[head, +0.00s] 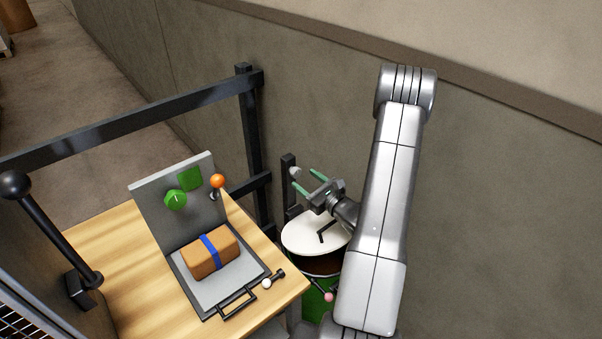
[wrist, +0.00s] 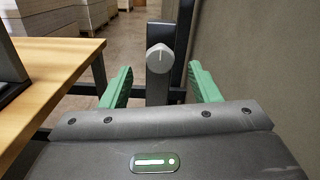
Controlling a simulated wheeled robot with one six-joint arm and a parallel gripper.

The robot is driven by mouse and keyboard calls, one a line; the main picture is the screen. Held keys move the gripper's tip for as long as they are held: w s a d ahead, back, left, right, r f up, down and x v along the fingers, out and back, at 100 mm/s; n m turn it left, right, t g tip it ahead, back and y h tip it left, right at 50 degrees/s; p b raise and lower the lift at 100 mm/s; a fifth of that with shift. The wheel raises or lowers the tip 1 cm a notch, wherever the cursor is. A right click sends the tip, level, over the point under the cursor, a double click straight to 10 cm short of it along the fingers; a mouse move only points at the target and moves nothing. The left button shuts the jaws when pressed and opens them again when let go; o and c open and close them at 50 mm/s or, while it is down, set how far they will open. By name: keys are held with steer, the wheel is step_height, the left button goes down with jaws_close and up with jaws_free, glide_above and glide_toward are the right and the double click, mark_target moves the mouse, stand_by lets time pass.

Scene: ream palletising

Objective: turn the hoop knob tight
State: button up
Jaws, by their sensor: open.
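A round grey knob (wrist: 160,58) with a thin pale mark, roughly upright, is on a dark post (wrist: 157,88) in the wrist view. In the head view the knob (head: 296,172) is small and pale, near the top of the post (head: 287,190). My gripper (head: 307,180) is open and empty, its two green fingers pointing toward the post. In the wrist view my gripper (wrist: 159,78) has one finger each side of the knob's line, with clear gaps. The knob appears beyond the fingertips; contact is not seen. No label confirms it is the hoop knob.
A green drum (head: 313,304) with a white lid (head: 298,233) stands below my gripper. A wooden table (head: 120,265) at left holds a panel with a green dial (head: 175,199), an orange-topped lever (head: 217,182) and a strapped brown pack (head: 198,259). A wall (head: 500,210) is close at right.

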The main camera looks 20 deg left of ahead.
mark_target(298, 174)
steer(key=shift+x, duration=1.65)
steer(key=shift+r, duration=0.1)
steer(key=c, duration=1)
